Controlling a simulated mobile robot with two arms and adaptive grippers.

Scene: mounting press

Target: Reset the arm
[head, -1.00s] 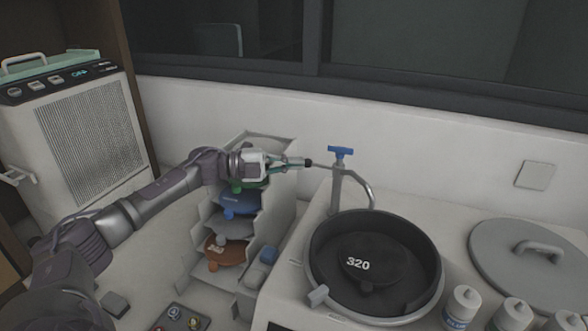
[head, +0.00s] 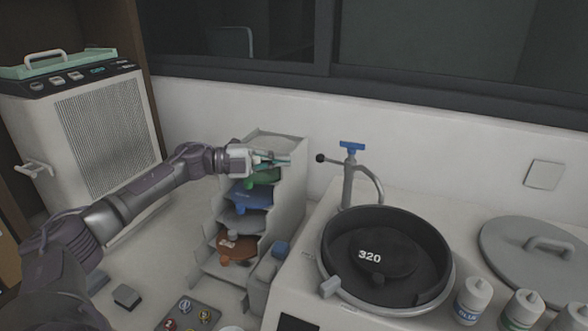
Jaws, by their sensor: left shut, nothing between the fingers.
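My left arm reaches in from the left. Its gripper (head: 284,160) is shut and empty, in front of the top of a grey tiered rack (head: 287,205). To its right, apart from it, stands a grey faucet (head: 349,185) with a blue handle (head: 352,146) and a dark ball knob (head: 320,158) on a short lever. The faucet stands behind a round black basin (head: 440,255) holding a dark disc marked 320 (head: 370,257). My right gripper is not in view.
The rack holds green (head: 264,177), blue (head: 252,196) and brown (head: 238,248) discs. A grey lid (head: 540,262) and several white bottles (head: 471,303) stand at the right. A white machine (head: 80,135) stands at the left. A small panel with knobs (head: 188,313) lies at the front.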

